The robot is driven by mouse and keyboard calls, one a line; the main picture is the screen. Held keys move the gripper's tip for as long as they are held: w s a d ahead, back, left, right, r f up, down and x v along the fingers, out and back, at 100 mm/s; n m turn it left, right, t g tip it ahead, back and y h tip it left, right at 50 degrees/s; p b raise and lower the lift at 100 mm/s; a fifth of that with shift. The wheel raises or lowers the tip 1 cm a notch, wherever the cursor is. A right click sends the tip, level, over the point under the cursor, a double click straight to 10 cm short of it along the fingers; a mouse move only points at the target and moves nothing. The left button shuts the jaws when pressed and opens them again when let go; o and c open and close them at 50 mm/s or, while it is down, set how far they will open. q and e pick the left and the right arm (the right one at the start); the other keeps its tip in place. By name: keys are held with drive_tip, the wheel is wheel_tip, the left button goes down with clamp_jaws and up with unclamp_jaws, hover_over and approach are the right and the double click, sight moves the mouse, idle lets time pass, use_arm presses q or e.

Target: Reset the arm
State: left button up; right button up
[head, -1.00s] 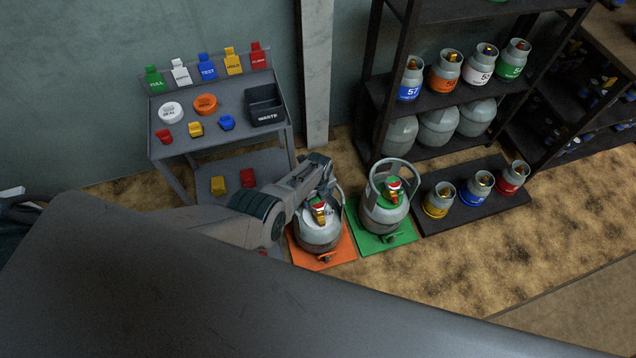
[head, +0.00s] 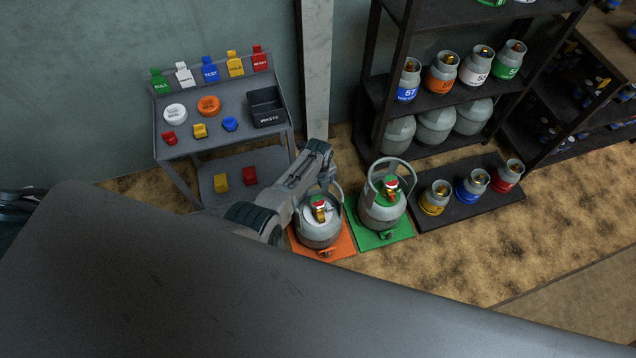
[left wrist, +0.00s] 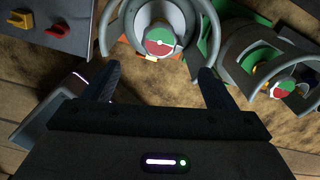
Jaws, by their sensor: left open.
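My left gripper (head: 318,160) is open and empty, up beside the gas cylinder (head: 318,232) on the orange mat (head: 338,247). In the left wrist view its two fingers (left wrist: 155,85) are spread wide with nothing between them. Beyond them is the cylinder's red, white and green cap (left wrist: 159,41), inside the collar handle. A second gas cylinder (head: 380,212) with a similar cap stands upright on the green mat (head: 402,235). It also shows at the right of the left wrist view (left wrist: 262,65). My right gripper is not in view.
A grey workbench (head: 185,142) with coloured tags, two round seals and a black waste bin (head: 267,108) stands at the left. A dark shelf (head: 430,100) holds several cylinders. Small cylinders stand on a black platform (head: 468,212).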

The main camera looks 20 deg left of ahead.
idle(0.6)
use_arm(q)
drive_tip(key=s+a+r+n+t, duration=0.1)
drive_tip(key=s+a+r+n, duration=0.4)
drive_tip(key=s+n, duration=0.2)
drive_tip(key=s+a+r+n+t, duration=0.1)
drive_tip(key=s+a+r+n, duration=0.3)
drive_tip(key=s+n, duration=0.3)
drive_tip(key=s+a+r+n+t, duration=0.2)
drive_tip(key=s+r+n, duration=0.9)
drive_tip(key=s+r, duration=0.75)
wheel_tip(320, 180, down, 27)
drive_tip(key=w+a+g, duration=0.2)
drive_tip(key=w, duration=0.1)
drive_tip(key=s+a+f+n, duration=0.1)
drive_tip(key=s+f, duration=1.6)
drive_tip(key=f, duration=0.3)
drive_tip(key=shift+a+g+y, duration=0.25)
drive_tip(key=shift+g+y, duration=0.05)
drive_tip(key=shift+y, duration=0.1)
